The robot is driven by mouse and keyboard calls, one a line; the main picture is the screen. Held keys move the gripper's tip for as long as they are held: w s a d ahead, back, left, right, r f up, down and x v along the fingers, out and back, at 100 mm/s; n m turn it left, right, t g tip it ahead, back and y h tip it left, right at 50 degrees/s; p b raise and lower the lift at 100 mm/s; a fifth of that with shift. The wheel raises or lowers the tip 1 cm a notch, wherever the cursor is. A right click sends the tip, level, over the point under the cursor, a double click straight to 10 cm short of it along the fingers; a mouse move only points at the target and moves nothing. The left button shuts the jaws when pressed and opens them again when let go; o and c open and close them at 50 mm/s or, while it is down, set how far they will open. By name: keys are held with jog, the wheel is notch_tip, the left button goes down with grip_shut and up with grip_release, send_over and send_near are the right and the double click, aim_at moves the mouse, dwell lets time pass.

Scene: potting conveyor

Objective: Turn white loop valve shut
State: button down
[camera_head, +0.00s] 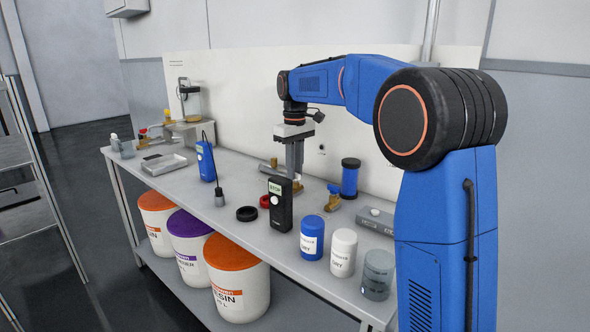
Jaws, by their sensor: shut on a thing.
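My gripper (296,172) points straight down over the rear middle of the bench, close to the back panel. Its fingers are shut on a small part there, which I take to be the handle of the white loop valve; the fingers hide most of it. A bit of brass shows just below the fingertips. A black handheld meter (280,204) with a green display stands in front and hides part of that spot. The angle of the valve's handle cannot be made out.
A brass valve with a blue handle (333,198) is just right of my gripper, before a blue jar (350,178). Blue (312,238), white (343,254) and grey (378,275) jars line the front edge. Black (246,214) and red (265,202) rings lie left of the meter.

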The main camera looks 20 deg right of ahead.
jog(key=shift+n, duration=0.6)
jog(key=c, duration=1.7)
grip_release()
jog(key=shift+o, duration=0.2)
notch_tip(320, 180, up, 17)
jog(key=shift+r, duration=0.2)
jog(key=shift+s+d, duration=0.1)
